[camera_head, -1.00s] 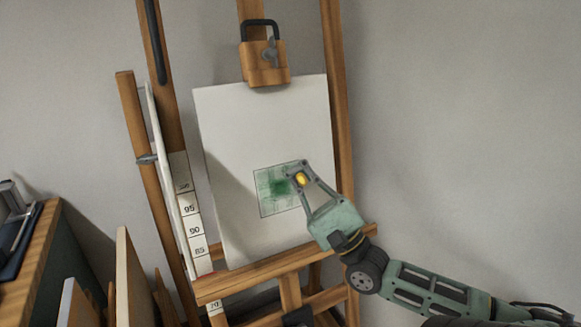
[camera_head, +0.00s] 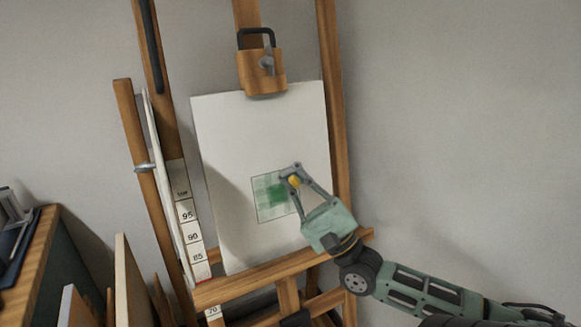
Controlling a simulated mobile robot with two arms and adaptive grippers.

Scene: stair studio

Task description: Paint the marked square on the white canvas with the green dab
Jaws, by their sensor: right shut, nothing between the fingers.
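The white canvas (camera_head: 240,130) stands upright on the wooden easel (camera_head: 340,150). A thin dark outline marks the square (camera_head: 264,211) on its lower middle. Green paint covers part of the square, darkest near its middle and paler in streaks around it. My right gripper (camera_head: 291,178) is shut at the square's upper right corner, with a yellow spot at its fingertips. The yellow spot may be a pad or a dab; I cannot tell. The gripper hides the square's right edge. I cannot tell whether the fingertips touch the canvas. No separate green dab shows. My left gripper is not in view.
A wooden clamp (camera_head: 262,72) holds the canvas top. A numbered scale (camera_head: 187,213) runs along the easel's left side. Boards (camera_head: 130,280) and a cabinet (camera_head: 40,265) stand at the lower left. The grey wall at the right is bare.

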